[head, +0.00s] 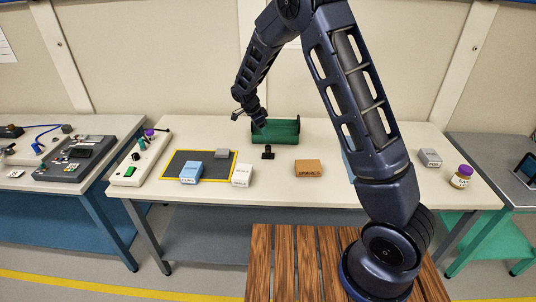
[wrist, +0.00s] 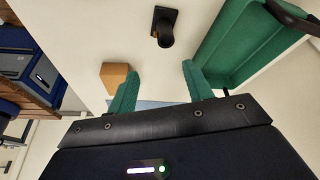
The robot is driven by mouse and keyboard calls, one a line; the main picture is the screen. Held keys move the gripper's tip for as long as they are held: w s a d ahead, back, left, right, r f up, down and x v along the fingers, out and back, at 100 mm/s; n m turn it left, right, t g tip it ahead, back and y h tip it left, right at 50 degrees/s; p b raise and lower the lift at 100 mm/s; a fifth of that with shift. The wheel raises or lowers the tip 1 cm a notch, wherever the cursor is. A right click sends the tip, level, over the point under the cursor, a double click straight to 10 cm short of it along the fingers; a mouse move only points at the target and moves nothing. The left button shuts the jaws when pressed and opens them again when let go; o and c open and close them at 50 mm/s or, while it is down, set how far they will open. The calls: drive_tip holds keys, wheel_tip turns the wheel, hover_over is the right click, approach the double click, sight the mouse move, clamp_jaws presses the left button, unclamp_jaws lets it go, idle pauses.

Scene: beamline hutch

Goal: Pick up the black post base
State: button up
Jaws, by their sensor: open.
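The black post base (head: 268,153) stands on the white table, just in front of the green tray (head: 276,132). In the wrist view the black post base (wrist: 164,26) is near the top centre, beyond the fingertips and apart from them. My gripper (head: 249,117) hangs over the back of the table, near the tray's left end in the head view. In the wrist view my gripper (wrist: 158,75) is open, its two green fingers spread with nothing between them.
A brown box (head: 308,168) sits right of the post base. A white box (head: 242,176), a blue box (head: 191,173) and a grey block (head: 222,153) are at the left, by a yellow-edged dark mat (head: 202,157). A purple-lidded jar (head: 461,177) stands far right.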

sight(267, 146)
drive_tip(key=f, duration=0.4)
drive_tip(key=w+f, duration=0.1)
drive_tip(key=f, duration=0.2)
drive_tip(key=shift+d, duration=0.3)
drive_tip(key=shift+w+x, duration=0.15)
drive_tip(key=shift+x, duration=1.15)
drive_tip(key=shift+w+x, duration=0.1)
drive_tip(key=shift+x, duration=1.15)
drive_tip(key=shift+a, duration=0.15)
clamp_jaws()
drive_tip(key=shift+r, duration=0.1)
